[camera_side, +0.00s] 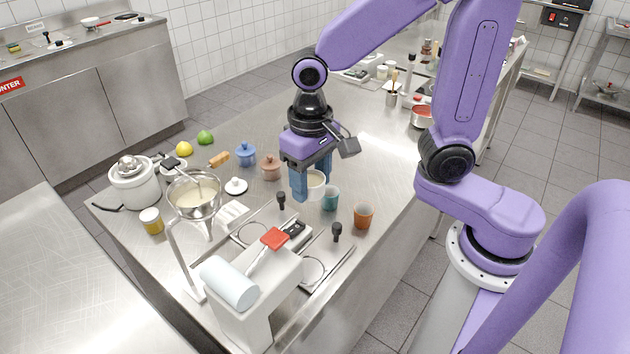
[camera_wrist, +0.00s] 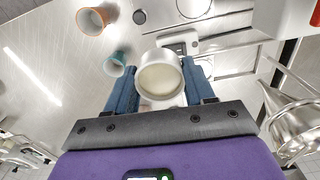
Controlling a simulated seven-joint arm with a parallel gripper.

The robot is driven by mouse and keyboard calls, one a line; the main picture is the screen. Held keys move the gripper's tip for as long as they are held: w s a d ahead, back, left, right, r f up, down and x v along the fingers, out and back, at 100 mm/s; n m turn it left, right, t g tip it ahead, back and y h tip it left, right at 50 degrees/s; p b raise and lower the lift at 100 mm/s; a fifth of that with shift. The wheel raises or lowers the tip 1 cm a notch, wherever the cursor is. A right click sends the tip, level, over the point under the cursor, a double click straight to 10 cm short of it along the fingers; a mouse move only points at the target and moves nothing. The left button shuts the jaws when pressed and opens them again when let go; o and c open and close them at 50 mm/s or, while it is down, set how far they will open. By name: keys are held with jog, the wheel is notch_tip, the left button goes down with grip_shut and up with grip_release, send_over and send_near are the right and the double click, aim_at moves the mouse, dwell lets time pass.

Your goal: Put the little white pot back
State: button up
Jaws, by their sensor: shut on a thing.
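The little white pot (camera_side: 317,183) is held between the blue fingers of my gripper (camera_side: 311,182), over the steel worktop (camera_side: 310,110). In the wrist view the white pot (camera_wrist: 160,84) sits between both fingers (camera_wrist: 161,90), its round opening facing the camera and pale cream contents inside. I cannot tell whether its base touches the worktop.
A teal cup (camera_side: 330,198) and an orange cup (camera_side: 363,216) stand close to the right of the held pot. The worktop behind is partly clear.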

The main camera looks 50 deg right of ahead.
jog(key=w+d+f+m, duration=0.1)
jog(key=w, duration=0.1)
jog(key=w+d+f, duration=0.1)
jog(key=w, duration=0.1)
jog(key=w+d+f+m, duration=0.1)
jog(key=w+d+f, duration=0.1)
jog(key=shift+w+m, duration=0.3)
jog(key=shift+w, duration=0.1)
jog(key=w+d+f, duration=0.1)
jog(key=d, duration=0.1)
jog(key=w+d+f+m, duration=0.1)
jog(key=w+d+f, duration=0.1)
jog(key=w+d+f+m, duration=0.1)
jog(key=w+d+f, duration=0.1)
jog(key=shift+f, duration=1.65)
jog(key=shift+f, duration=0.2)
jog(key=o, duration=1.7)
jog(key=shift+c, duration=0.2)
jog(key=shift+r, duration=0.1)
